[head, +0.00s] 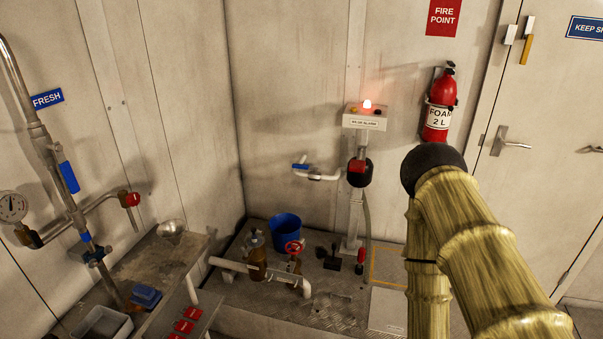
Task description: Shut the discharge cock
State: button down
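No label reading "discharge cock" is legible, so I cannot tell which fitting it is. A pipe on the left wall carries a blue lever (69,177), roughly in line with the pipe, and a dark blue fitting (95,255) lower down. A red-ended fitting (133,199) is on the side branch. A blue handle (300,166) sits on a white bent pipe at the back wall. A red handwheel (294,247) tops a brass valve on the floor plinth. My yellow-brown arm fills the lower right, apart from all of these. My gripper is not in view.
A post holds an alarm box (364,122) with a lit red lamp. A blue bucket (285,229) stands on the plinth. A bench (150,262) at lower left holds a funnel and a tray. A fire extinguisher (438,110) hangs beside a door (545,130).

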aim_at(294, 166)
jog(key=k, duration=0.2)
jog(key=u, duration=0.75)
jog(key=i, duration=1.85)
jog(key=z, duration=0.75)
